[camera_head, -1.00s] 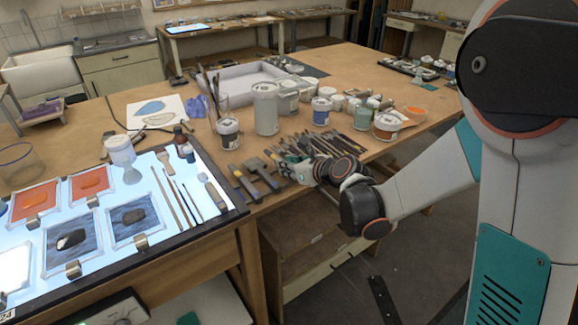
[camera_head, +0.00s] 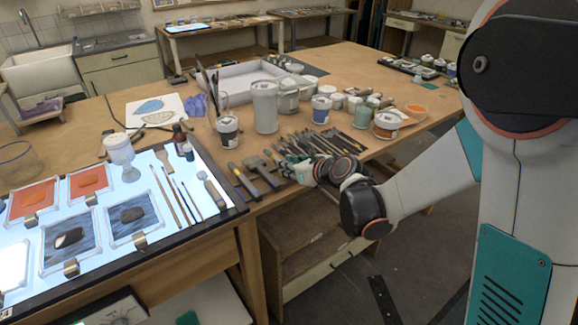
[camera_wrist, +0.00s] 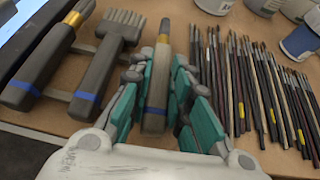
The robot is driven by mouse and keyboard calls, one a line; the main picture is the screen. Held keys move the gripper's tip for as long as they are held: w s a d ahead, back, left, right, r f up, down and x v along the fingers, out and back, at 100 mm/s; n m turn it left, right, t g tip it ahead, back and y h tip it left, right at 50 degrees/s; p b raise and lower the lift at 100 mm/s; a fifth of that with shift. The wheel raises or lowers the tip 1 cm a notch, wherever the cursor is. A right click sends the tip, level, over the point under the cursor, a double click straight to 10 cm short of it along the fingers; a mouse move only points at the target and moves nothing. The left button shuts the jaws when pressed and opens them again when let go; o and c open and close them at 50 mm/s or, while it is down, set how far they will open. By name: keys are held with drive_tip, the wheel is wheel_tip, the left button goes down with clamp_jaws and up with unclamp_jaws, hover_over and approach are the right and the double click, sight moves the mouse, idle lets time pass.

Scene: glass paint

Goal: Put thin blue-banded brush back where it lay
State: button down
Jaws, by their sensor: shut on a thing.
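The thin blue-banded brush (camera_wrist: 157,85) is a narrow grey-handled brush with a blue band near its handle end. It lies between the teal fingers of my gripper (camera_wrist: 158,92), which are shut on it. In the head view my gripper (camera_head: 287,164) is low over the front edge of the wooden table, and the brush is mostly hidden there. I cannot tell whether the brush touches the table. Left of it lie a wide flat brush (camera_wrist: 107,60) and a brush with a gold ferrule (camera_wrist: 45,65), both with blue bands.
Several slim brushes (camera_wrist: 243,85) lie in a dense row close to the right of my gripper. Jars and paint pots (camera_head: 265,107) stand behind. A lit glass panel (camera_head: 140,195) with painted pieces is at the left. Bare wooden table (camera_wrist: 62,122) shows near the edge.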

drive_tip(key=shift+f, duration=0.2)
drive_tip(key=c, duration=1.4)
unclamp_jaws()
drive_tip(key=s+d+r+n+g+h, duration=0.1)
drive_tip(key=s+d+r+n+h, duration=0.1)
drive_tip(key=s+d+n, duration=0.4)
drive_tip(key=s+d+r+n+g+h, duration=0.1)
drive_tip(key=s+d+r+n+h, duration=0.2)
drive_tip(key=s+n, duration=1)
drive_tip(key=s+d+r+n+h, duration=0.2)
drive_tip(key=s+d+r+n, duration=0.1)
drive_tip(key=s+d+n, duration=0.6)
drive_tip(key=shift+s+d+n+g+h, duration=0.2)
drive_tip(key=shift+s+d, duration=0.1)
drive_tip(key=shift+s, duration=0.5)
drive_tip(key=shift+s+d+n+g+h, duration=0.1)
drive_tip(key=shift+s+d+g, duration=0.15)
drive_tip(key=shift+s, duration=0.5)
